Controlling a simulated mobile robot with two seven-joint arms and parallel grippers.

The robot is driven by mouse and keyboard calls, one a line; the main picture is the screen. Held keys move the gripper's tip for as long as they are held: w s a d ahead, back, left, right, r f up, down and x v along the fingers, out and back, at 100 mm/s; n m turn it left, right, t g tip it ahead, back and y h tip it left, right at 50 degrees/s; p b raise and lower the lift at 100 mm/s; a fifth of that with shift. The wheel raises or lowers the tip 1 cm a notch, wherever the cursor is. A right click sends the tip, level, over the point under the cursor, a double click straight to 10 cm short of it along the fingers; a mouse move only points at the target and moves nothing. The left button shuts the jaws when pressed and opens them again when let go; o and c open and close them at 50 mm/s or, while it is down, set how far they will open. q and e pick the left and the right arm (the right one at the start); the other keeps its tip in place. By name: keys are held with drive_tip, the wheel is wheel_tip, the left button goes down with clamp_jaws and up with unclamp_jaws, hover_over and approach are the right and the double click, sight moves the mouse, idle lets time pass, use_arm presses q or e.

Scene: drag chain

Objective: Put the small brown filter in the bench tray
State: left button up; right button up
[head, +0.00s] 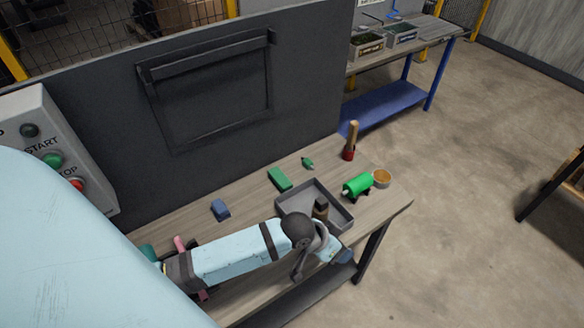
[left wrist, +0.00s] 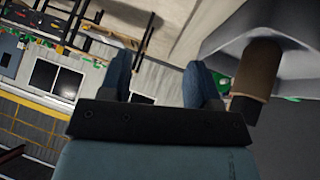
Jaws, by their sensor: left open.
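The small brown filter (head: 321,209), a brown cylinder with a dark end, appears to stand upright inside the grey bench tray (head: 293,198). In the left wrist view the filter (left wrist: 258,70) shows large at the right, in front of the grey tray (left wrist: 225,35), apart from the fingers. My left gripper (head: 343,256) is beyond the tray's near side, close to the bench's front edge, and partly hidden by my wrist. In the left wrist view its two blue fingers (left wrist: 160,80) are apart with nothing between them. My right gripper is not in view.
Around the tray are a green block (head: 279,179), a green cylinder (head: 358,185), an orange-topped round part (head: 381,177), a wooden-handled red tool (head: 350,142) and a blue block (head: 220,210). A grey panel (head: 200,95) stands behind the bench.

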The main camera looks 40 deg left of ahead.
use_arm(q)
drive_tip(key=s+a+f+t, duration=0.1)
drive_tip(key=s, duration=0.3)
drive_tip(key=s+a+f+t+y, duration=0.1)
drive_tip(key=s+a+t, duration=0.1)
drive_tip(key=s, duration=0.2)
drive_tip(key=s+a+f+t, duration=0.1)
drive_tip(key=s+f, duration=0.1)
drive_tip(key=s, duration=0.3)
drive_tip(key=shift+a+n+t+y, duration=0.25)
drive_tip(key=shift+n+t+y, duration=0.15)
